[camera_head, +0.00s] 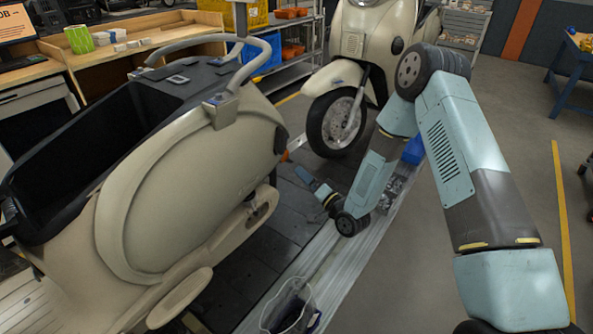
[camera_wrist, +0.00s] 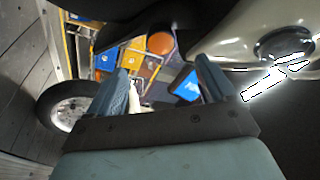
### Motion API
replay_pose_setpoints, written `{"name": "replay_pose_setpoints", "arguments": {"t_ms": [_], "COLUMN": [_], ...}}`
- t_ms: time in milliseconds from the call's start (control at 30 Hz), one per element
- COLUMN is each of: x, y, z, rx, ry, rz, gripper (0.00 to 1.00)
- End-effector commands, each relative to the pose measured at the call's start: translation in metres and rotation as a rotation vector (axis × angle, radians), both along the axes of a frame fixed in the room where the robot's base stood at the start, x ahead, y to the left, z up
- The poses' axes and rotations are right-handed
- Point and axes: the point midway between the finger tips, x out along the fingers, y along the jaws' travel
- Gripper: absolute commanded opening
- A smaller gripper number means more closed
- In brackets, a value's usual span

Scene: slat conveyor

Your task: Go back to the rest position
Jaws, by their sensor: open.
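My gripper (camera_head: 307,180) is low over the dark slat conveyor, beside the near cream scooter (camera_head: 180,190). In the wrist view its two blue-grey fingers (camera_wrist: 163,82) stand wide apart. I see nothing clearly held between them. My arm comes from the right side of the head view, bends at the top and runs down to the gripper. In the wrist view, cream scooter bodywork (camera_wrist: 235,35) is close at the upper right and a wheel (camera_wrist: 62,112) is at the left.
A second cream scooter (camera_head: 352,60) stands behind on the line. A clear container (camera_head: 290,306) sits at the conveyor's near edge. A wooden bench (camera_head: 130,50) is at the back left, shelves with bins behind. Grey floor (camera_head: 520,130) is open to the right.

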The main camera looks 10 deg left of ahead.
Motion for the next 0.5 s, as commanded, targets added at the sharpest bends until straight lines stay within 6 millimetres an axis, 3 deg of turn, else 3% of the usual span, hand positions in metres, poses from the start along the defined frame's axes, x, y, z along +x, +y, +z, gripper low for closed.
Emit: {"name": "replay_pose_setpoints", "arguments": {"t_ms": [267,500], "x": [-0.013,-0.008], "y": [-0.019,-0.022], "z": [-0.004,0.003], "rx": [-0.001,-0.034], "ry": [0.001,-0.013], "rz": [-0.001,-0.005], "gripper": [0.84,0.84]}}
